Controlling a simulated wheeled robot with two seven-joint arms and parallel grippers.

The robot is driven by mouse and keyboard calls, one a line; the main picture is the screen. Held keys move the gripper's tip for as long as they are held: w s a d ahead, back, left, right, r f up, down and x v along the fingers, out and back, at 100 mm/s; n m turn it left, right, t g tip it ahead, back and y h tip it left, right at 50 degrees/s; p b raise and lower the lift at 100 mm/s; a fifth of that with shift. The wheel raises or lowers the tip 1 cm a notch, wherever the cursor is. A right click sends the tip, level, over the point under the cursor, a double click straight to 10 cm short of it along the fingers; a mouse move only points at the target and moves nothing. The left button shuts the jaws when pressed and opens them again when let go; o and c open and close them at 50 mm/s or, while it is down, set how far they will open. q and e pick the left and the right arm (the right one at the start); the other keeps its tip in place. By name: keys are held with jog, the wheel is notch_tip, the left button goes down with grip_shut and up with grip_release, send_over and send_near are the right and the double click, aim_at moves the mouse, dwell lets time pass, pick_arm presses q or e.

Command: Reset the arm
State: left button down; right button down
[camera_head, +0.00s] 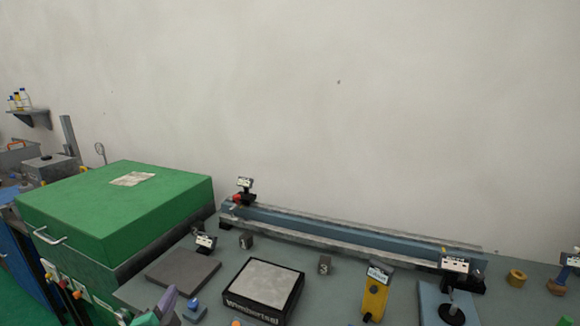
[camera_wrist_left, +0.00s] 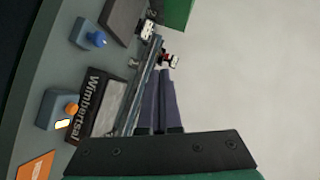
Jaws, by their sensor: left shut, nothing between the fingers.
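My left gripper (camera_head: 168,299) shows at the bottom left of the head view, in front of the bench near the green box. In the left wrist view its two dark purple fingers (camera_wrist_left: 157,78) lie together, shut with nothing between them. My right gripper does not show in either view.
A green-lidded box (camera_head: 120,205) stands at left. A long rail (camera_head: 345,236) runs along the wall. A dark plate (camera_head: 182,270), a yellow piece (camera_head: 374,299), a blue plate (camera_head: 432,302) and a brass ring (camera_head: 517,276) lie on the bench. A blue button box (camera_wrist_left: 90,39) shows too.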

pick_arm(q)
jog(key=s+d+f+n+g+h, duration=0.3)
jog(key=s+f+n+g, duration=0.75)
jog(key=s+f, duration=0.75)
jog(key=s+f+g, duration=0.1)
jog(key=s+f, duration=0.1)
jog(key=f, duration=1)
jog(key=s+f+g, duration=0.1)
jog(key=s+f, duration=0.2)
jog(key=f, duration=1)
jog(key=s+a+f+m+g+b, duration=0.1)
jog(key=s+a+f, duration=0.2)
jog(key=s+f, duration=0.9)
jog(key=s, duration=0.3)
jog(key=shift+s+f, duration=0.25)
jog(key=shift+f, duration=0.15)
